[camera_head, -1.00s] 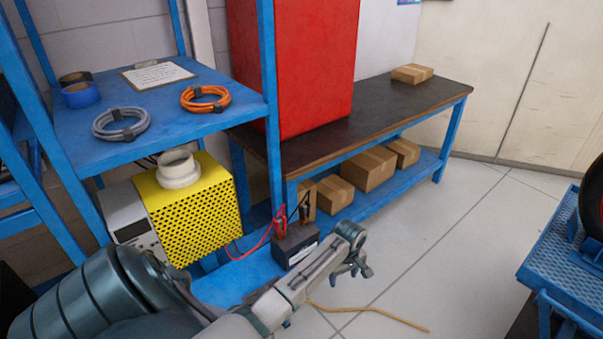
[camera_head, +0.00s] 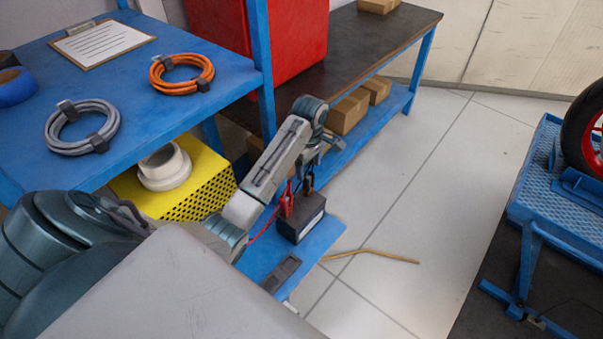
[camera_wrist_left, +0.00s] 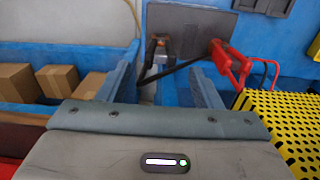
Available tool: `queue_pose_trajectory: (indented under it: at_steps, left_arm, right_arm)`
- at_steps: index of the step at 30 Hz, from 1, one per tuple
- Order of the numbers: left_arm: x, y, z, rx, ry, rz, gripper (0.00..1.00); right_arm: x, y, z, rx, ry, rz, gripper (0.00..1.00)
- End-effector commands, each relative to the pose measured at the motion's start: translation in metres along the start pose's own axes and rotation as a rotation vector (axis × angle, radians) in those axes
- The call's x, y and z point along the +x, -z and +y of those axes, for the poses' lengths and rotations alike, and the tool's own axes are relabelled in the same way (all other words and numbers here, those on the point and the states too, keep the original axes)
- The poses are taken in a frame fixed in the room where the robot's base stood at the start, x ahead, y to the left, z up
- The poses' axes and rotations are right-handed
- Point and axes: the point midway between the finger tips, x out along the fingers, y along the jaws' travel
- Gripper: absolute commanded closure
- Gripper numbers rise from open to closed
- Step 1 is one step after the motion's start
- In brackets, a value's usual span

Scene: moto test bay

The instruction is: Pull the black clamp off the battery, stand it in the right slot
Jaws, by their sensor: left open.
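The battery (camera_head: 301,217), a dark box with a pale label, stands on the low blue shelf. The black clamp (camera_head: 308,184) and the red clamp (camera_head: 286,199) are upright on its top. A dark slotted holder (camera_head: 282,274) lies on the shelf in front of the battery; its edge shows in the left wrist view (camera_wrist_left: 265,6). My left gripper (camera_head: 320,156) is open and empty, just above and behind the black clamp. In the left wrist view, the black clamp (camera_wrist_left: 158,50) appears between the finger lines, beyond the tips. My right gripper is out of view.
A yellow perforated unit (camera_head: 205,188) stands left of the battery under the blue upper shelf (camera_head: 130,100), which holds cable coils. Cardboard boxes (camera_head: 348,112) sit on the lower shelf behind.

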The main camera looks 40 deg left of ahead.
Motion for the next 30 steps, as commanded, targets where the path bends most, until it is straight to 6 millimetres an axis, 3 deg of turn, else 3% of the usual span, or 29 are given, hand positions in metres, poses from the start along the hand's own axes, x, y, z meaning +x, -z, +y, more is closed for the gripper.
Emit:
queue_pose_trajectory:
  at_steps: [5,11,18,30]
  left_arm:
    - [0.000,0.000,0.000,0.000,0.000,0.000,0.41]
    - [0.007,0.000,0.000,0.001,0.002,0.000,0.41]
    - [0.038,0.000,-0.001,0.001,0.004,-0.001,0.41]
    - [0.085,0.000,0.000,0.001,0.002,0.000,0.41]
  right_arm:
    - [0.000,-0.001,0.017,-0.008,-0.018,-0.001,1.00]
    - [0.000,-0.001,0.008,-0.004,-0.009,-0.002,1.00]
    - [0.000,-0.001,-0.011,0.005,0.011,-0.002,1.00]
    - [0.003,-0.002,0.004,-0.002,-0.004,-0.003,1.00]
